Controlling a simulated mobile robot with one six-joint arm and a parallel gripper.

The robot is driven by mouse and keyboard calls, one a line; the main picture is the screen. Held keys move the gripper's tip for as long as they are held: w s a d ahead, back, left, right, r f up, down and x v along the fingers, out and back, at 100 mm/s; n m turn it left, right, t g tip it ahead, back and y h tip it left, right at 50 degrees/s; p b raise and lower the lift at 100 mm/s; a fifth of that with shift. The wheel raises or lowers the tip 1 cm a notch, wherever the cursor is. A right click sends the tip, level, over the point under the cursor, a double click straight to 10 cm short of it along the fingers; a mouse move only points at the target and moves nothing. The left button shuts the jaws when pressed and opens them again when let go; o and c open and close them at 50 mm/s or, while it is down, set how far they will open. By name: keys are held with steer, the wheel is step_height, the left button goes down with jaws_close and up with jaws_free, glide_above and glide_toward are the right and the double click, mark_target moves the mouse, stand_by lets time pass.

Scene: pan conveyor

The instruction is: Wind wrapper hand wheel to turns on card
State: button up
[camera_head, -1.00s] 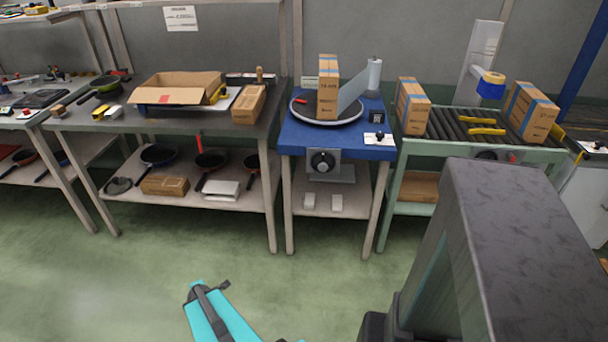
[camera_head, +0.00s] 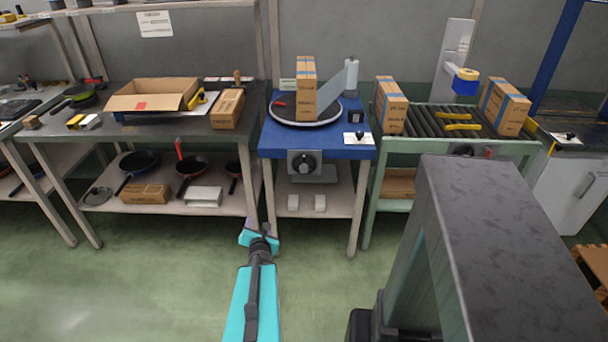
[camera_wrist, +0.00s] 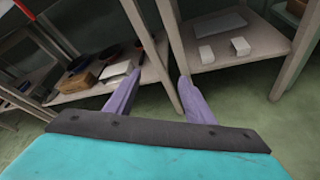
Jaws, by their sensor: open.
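The wrapper is a blue table (camera_head: 270,138) with a round turntable (camera_head: 335,116) on top. A tall carton (camera_head: 306,88) stands on the turntable, with a grey film web running from it to a white roll (camera_head: 351,72). The hand wheel (camera_head: 304,162) is a dark round knob on a grey plate at the table's front. A white card (camera_head: 358,138) lies at the table's front right; its writing is too small to read. My gripper (camera_wrist: 157,95) is open and empty, its purple fingers apart, below and left of the hand wheel. The wheel is outside the wrist view.
A steel bench (camera_head: 75,133) with an open carton (camera_head: 152,95) and a lower shelf of pans stands left. A roller conveyor (camera_head: 440,122) with cartons stands right. Two white blocks (camera_head: 306,202) sit on the wrapper's lower shelf. The green floor in front is clear.

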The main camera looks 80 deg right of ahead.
steer(key=s+d+r+n+g+h, duration=0.1)
steer(key=s+d+r+n+h, duration=0.1)
steer(key=s+r, duration=0.3)
steer(key=s+d+r+n+g+h, duration=0.1)
steer(key=s+d+r+n+h, duration=0.1)
steer(key=s+r, duration=0.4)
steer(key=s+d, duration=0.1)
steer(key=s, duration=0.4)
steer(key=shift+d+h, duration=0.25)
steer(key=shift+h, duration=0.05)
steer(key=shift+d+f+b, duration=0.25)
steer(key=shift+b, duration=0.1)
steer(key=d+b, duration=0.2)
steer(key=b, duration=0.2)
steer(key=shift+w+d+b, duration=0.15)
steer(key=shift+d+b, duration=0.2)
steer(key=shift+b, duration=0.05)
steer(key=d+b, duration=0.2)
steer(key=b, duration=0.5)
steer(key=shift+w+d, duration=0.15)
steer(key=shift+d, duration=0.1)
steer(key=shift+w+d+b, duration=0.1)
steer(key=shift+d+b, duration=0.25)
steer(key=shift+b, duration=0.45)
steer(key=shift+w+d+b, duration=0.1)
steer(key=shift+d+b, duration=0.3)
steer(key=shift+b, duration=0.7)
steer(key=d+b, duration=0.1)
steer(key=b, duration=0.2)
